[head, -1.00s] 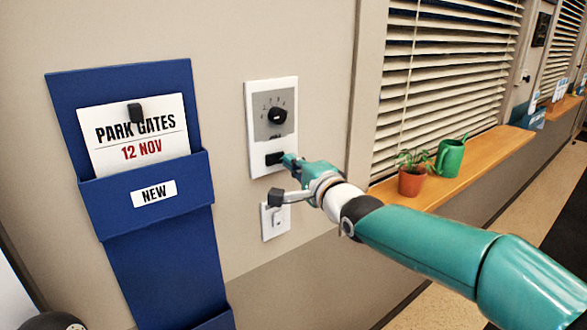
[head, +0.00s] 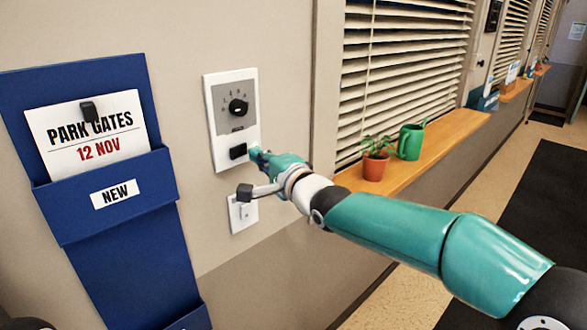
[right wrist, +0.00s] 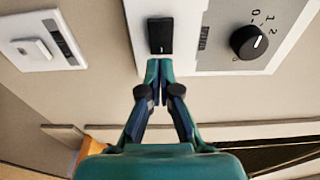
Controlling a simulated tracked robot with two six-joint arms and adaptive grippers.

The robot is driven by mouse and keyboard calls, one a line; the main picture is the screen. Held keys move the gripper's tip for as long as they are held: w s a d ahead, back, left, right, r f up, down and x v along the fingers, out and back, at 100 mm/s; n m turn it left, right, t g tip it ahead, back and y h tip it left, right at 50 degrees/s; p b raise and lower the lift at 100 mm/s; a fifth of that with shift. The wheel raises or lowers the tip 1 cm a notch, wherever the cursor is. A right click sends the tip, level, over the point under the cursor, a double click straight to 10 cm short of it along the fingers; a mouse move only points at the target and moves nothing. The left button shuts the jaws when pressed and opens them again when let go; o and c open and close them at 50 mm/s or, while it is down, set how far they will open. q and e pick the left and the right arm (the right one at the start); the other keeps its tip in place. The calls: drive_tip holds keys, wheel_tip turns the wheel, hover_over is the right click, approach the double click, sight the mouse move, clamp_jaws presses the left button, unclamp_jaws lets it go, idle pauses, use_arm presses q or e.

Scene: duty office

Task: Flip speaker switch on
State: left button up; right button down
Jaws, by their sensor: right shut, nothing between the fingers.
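The speaker panel (head: 221,145) is a white wall plate with a grey upper part and a black dial (head: 238,106). Its black rocker switch (head: 238,151) sits below the dial and also shows in the right wrist view (right wrist: 160,35). I cannot tell which way the rocker is set. My right gripper (head: 256,156) is shut and empty, its fingertips just right of the rocker in the head view. In the right wrist view the closed fingertips (right wrist: 159,68) are at the plate's edge, just below the rocker. My left gripper is out of view.
A smaller white wall switch (head: 243,213) is below the panel, close to my right wrist. A blue wall pocket (head: 120,195) holding a "PARK GATES" card (head: 88,135) hangs left. A wooden sill (head: 425,145) on the right bears a potted plant (head: 375,165) and a green watering can (head: 411,141).

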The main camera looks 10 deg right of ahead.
drive_tip(key=w+d+v, duration=0.1)
drive_tip(key=d+v, duration=0.1)
drive_tip(key=v, duration=0.9)
drive_tip(key=shift+d+b, duration=0.4)
drive_tip(key=shift+b, duration=0.05)
drive_tip(key=shift+s+r, duration=0.1)
drive_tip(key=shift+s, duration=0.05)
